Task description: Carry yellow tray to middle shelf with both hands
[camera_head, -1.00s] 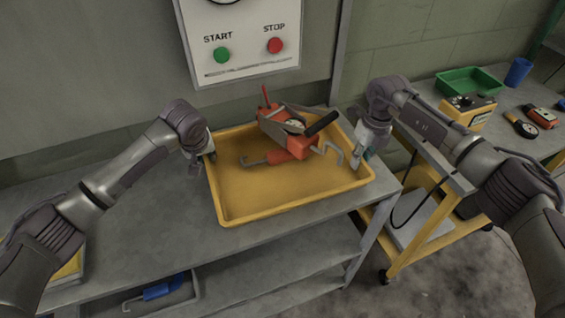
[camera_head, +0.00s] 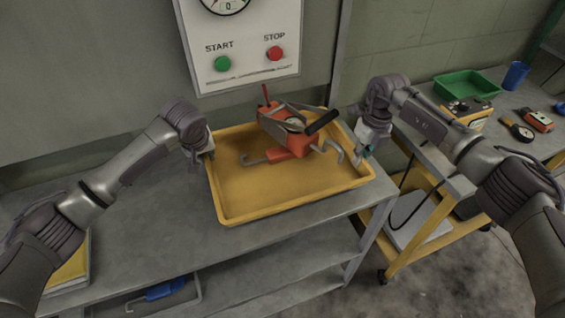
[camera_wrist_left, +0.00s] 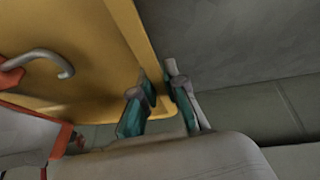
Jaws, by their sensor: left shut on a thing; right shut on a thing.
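The yellow tray (camera_head: 262,198) is at the top shelf of the grey shelf unit, in the middle of the head view. I cannot tell whether it touches the surface. It holds a red tool with a black handle (camera_head: 290,137) and grey hooks. My left gripper (camera_head: 203,158) is shut on the tray's left rim. In the left wrist view its teal fingertips (camera_wrist_left: 162,92) straddle the yellow rim (camera_wrist_left: 138,35). My right gripper (camera_head: 361,146) is shut on the tray's right rim, its fingertips partly hidden.
The grey shelf unit (camera_head: 140,235) has a lower shelf with a blue-handled tool (camera_head: 165,288). A START/STOP panel (camera_head: 243,80) is behind.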

